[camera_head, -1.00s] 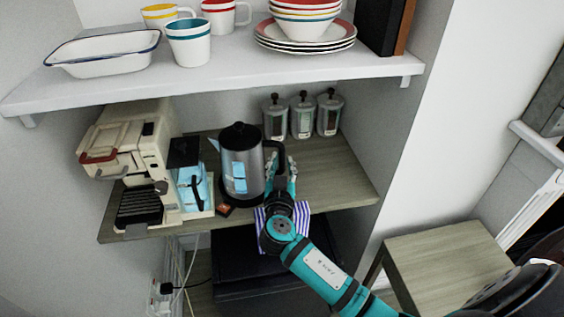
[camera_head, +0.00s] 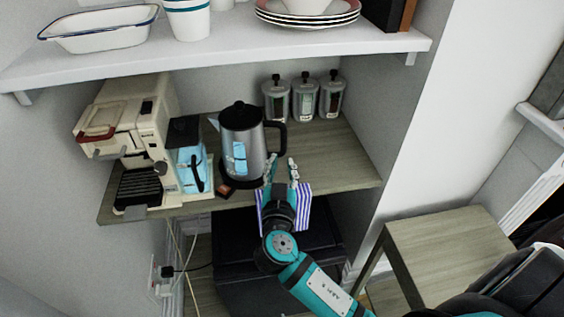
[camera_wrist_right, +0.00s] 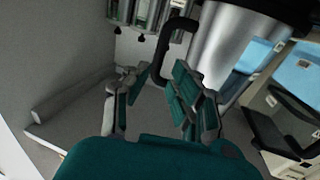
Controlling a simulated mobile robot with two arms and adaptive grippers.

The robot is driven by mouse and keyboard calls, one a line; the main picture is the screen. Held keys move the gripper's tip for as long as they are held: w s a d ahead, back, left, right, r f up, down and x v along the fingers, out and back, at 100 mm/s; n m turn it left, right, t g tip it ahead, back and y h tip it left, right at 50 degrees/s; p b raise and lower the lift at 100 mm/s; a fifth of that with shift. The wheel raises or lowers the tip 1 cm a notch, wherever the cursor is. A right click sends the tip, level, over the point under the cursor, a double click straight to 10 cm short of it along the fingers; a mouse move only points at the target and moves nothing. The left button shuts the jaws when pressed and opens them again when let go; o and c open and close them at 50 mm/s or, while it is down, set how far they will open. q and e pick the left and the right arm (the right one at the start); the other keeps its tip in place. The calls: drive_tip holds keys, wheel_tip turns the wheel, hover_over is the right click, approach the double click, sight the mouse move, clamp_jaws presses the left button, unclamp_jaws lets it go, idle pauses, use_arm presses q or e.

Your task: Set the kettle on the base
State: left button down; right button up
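The steel kettle (camera_head: 254,154) with black lid and handle stands upright on the wooden shelf board. A dark disc, apparently the base (camera_head: 238,184), shows under its bottom edge; how exactly it is seated is hard to see. My right gripper (camera_head: 282,165) is in front of the kettle's handle, at its lower right. In the right wrist view my right gripper (camera_wrist_right: 155,90) has its fingers apart with nothing between them. The kettle's handle (camera_wrist_right: 176,42) and body (camera_wrist_right: 222,50) lie beyond the fingertips. My left gripper is not in view.
A cream coffee machine (camera_head: 145,125) and a light-blue container (camera_head: 192,168) stand left of the kettle. Several canisters (camera_head: 304,98) stand behind it. A striped cloth (camera_head: 304,205) hangs at the board's front edge. A white shelf (camera_head: 240,47) with dishes runs above.

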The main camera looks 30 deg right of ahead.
drive_tip(key=shift+v, duration=1.15)
